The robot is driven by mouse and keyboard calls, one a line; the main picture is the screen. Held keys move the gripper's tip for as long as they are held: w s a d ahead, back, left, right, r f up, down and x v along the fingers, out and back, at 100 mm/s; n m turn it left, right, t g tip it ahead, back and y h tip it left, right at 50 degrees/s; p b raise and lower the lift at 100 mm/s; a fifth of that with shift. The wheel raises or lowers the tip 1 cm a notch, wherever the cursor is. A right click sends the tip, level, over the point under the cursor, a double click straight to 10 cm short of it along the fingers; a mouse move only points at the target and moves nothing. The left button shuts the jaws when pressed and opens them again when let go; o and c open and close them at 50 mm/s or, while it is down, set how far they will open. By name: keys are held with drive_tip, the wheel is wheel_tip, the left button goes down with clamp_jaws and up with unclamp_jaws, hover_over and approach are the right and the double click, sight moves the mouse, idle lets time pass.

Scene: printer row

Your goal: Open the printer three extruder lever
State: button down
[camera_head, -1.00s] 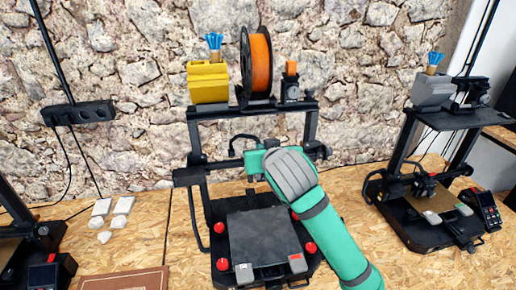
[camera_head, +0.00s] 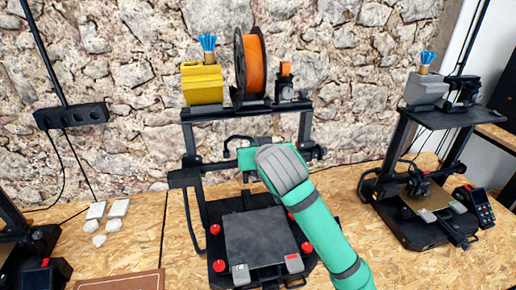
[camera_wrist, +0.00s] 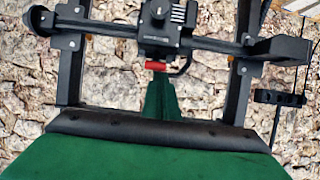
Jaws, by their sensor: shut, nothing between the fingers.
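The printer in front of me (camera_head: 195,148) has a black frame, an orange spool on top and a grey bed. No printer number is readable. In the wrist view, which is upside down relative to the head view, its dark extruder block (camera_wrist: 165,22) sits on the gantry bar. A small red piece (camera_wrist: 156,66), apparently the lever, sticks out beside it. My gripper (camera_wrist: 161,96) is green, shut and empty, its tips pointing at the red piece and close to it. I cannot tell whether they touch. In the head view my wrist hides the extruder and the lever.
A yellow box (camera_head: 202,84) and the orange spool (camera_head: 254,66) sit on the frame's top. Another printer (camera_head: 408,225) stands to the right, and part of one shows at left. A power strip (camera_head: 72,116) hangs on the stone wall. Bare wooden bench (camera_head: 135,235) lies left of the printer.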

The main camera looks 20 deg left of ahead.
drive_tip(key=w+r, duration=0.1)
drive_tip(key=w+a+r, duration=0.1)
drive_tip(key=shift+a+r, duration=0.2)
drive_tip(key=shift+r, duration=0.15)
drive_tip(key=shift+d+r, duration=0.1)
drive_tip(key=shift+r, duration=0.25)
drive_tip(key=f+v, duration=0.1)
drive_tip(key=v, duration=0.8)
drive_tip(key=shift+s+d+r, duration=0.2)
drive_tip(key=shift+s+d, duration=0.05)
drive_tip(key=shift+s, duration=0.3)
